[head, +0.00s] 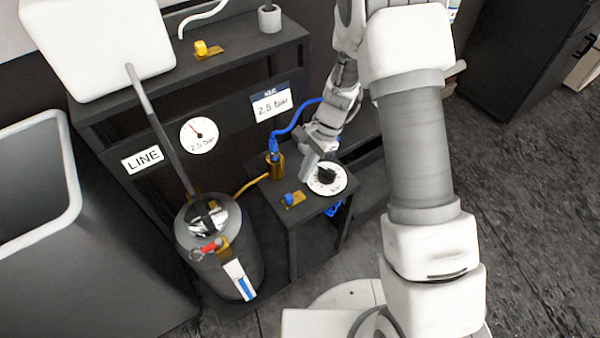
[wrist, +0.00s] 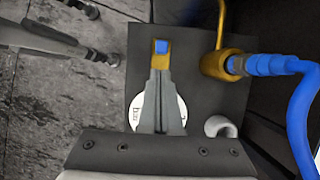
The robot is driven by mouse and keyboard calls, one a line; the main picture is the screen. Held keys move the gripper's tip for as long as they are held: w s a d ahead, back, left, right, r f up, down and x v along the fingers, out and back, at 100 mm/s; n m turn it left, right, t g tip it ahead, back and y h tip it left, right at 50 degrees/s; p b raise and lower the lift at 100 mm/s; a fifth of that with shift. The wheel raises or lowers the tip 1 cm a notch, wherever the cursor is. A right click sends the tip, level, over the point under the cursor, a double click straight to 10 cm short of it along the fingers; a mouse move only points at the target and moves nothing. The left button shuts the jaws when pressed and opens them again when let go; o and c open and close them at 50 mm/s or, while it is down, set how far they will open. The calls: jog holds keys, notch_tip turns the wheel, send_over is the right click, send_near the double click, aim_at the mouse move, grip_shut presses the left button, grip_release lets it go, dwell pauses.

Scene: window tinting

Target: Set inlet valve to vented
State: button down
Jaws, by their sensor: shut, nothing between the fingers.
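A small blue lever (head: 291,198) on a brass plate sits at the front of the small black stand (head: 315,210). It also shows in the wrist view (wrist: 161,47). A round white dial with a black knob (head: 327,176) is just behind and right of it. No label reading inlet is legible, so I cannot tell which of them is the inlet valve. My gripper (head: 308,170) points down over the stand, beside the dial. In the wrist view my gripper (wrist: 160,72) is shut and empty, its tips close to the blue lever. The fingers hide much of the dial.
A brass fitting (head: 275,165) with a blue hose stands behind the lever. A dark canister (head: 232,262) with a long handle is at left. A shelf with a yellow lever (head: 202,47), a gauge (head: 198,135) and a LINE label are behind. Open floor lies right.

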jog(key=shift+p+v, duration=0.9)
jog(key=shift+v, duration=0.95)
jog(key=s+d+r+n+t+p, duration=0.2)
jog(key=r+n+p, duration=0.1)
jog(key=r, duration=0.9)
jog(key=s+d+r+n+t+p, duration=0.1)
jog(key=s+d+r+n+p, duration=0.15)
jog(key=r, duration=0.95)
jog(key=s+d+r+n+t+h+p, duration=0.1)
jog(key=s+d+r+n+t+p, duration=0.1)
jog(key=s+r, duration=0.5)
jog(key=s+d+r+n+t+h+p, duration=0.2)
jog(key=s+d+r+n+t+p, duration=0.1)
jog(key=s+d+r, duration=0.2)
notch_tip(320, 180, up, 5)
jog(key=shift+s+f+n+h, duration=0.15)
jog(key=shift+s+n+h, duration=0.2)
jog(key=shift+s, duration=0.7)
jog(key=shift+d, duration=0.15)
